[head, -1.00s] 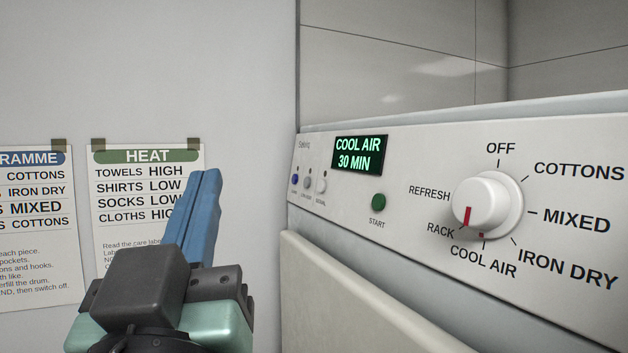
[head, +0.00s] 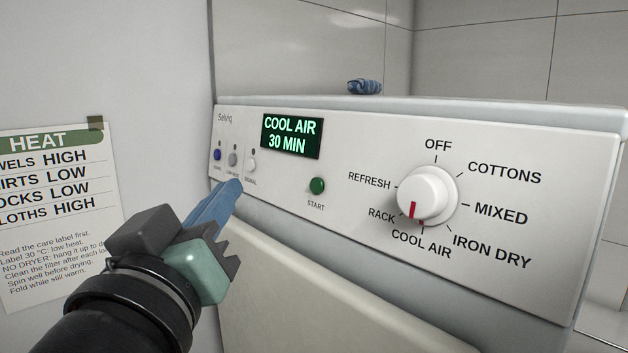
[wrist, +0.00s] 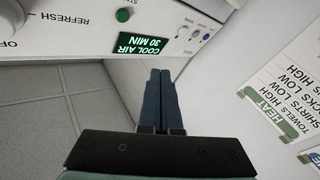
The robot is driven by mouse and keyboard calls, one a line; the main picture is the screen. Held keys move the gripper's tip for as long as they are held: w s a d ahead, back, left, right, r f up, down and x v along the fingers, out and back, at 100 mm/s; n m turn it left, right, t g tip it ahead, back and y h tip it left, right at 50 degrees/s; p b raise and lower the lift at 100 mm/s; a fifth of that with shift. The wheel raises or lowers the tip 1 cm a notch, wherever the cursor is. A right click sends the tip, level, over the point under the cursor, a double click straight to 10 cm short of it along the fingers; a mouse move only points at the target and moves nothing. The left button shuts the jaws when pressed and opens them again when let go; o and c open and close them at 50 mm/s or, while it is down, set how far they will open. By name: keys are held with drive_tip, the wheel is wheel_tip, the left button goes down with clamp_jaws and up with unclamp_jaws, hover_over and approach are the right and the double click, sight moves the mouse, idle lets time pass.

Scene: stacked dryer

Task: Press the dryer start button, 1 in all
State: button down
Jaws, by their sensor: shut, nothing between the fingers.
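The dryer's green START button (head: 317,186) sits on the white control panel (head: 350,225), below the display (head: 291,136), which reads COOL AIR 30 MIN. The button also shows at the top of the wrist view (wrist: 123,15), near the display (wrist: 144,42). The dial (head: 428,195) has its red mark at the lower left, between RACK and COOL AIR. My gripper (head: 236,184) has its blue fingers shut and empty. In the head view its tips appear just below the small left-hand buttons, left of and apart from START. The wrist view also shows the closed fingers (wrist: 160,72).
Three small buttons, one blue (head: 217,154), sit at the panel's left end. A HEAT chart (head: 62,215) hangs on the wall at left. A blue folded cloth-like item (head: 365,87) lies on top of the dryer. A cream front surface (head: 300,300) lies below the panel.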

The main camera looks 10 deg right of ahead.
sight(317, 186)
drive_tip(key=shift+w+d, duration=0.1)
drive_tip(key=shift+d, duration=0.05)
drive_tip(key=shift+w+d+f+b, duration=0.1)
drive_tip(key=shift+w+d+f, duration=0.15)
drive_tip(key=shift+w+d, duration=0.75)
drive_tip(key=shift+w+d+f+b, duration=0.15)
drive_tip(key=shift+w+d+f, duration=0.15)
drive_tip(key=shift+w+d, duration=0.65)
drive_tip(key=shift+w+d+f+b, duration=0.1)
drive_tip(key=shift+w+d+f, duration=0.3)
drive_tip(key=shift+d, duration=1.05)
drive_tip(key=shift+w+r, duration=0.15)
drive_tip(key=shift+w+d, duration=0.25)
drive_tip(key=shift+d, duration=0.05)
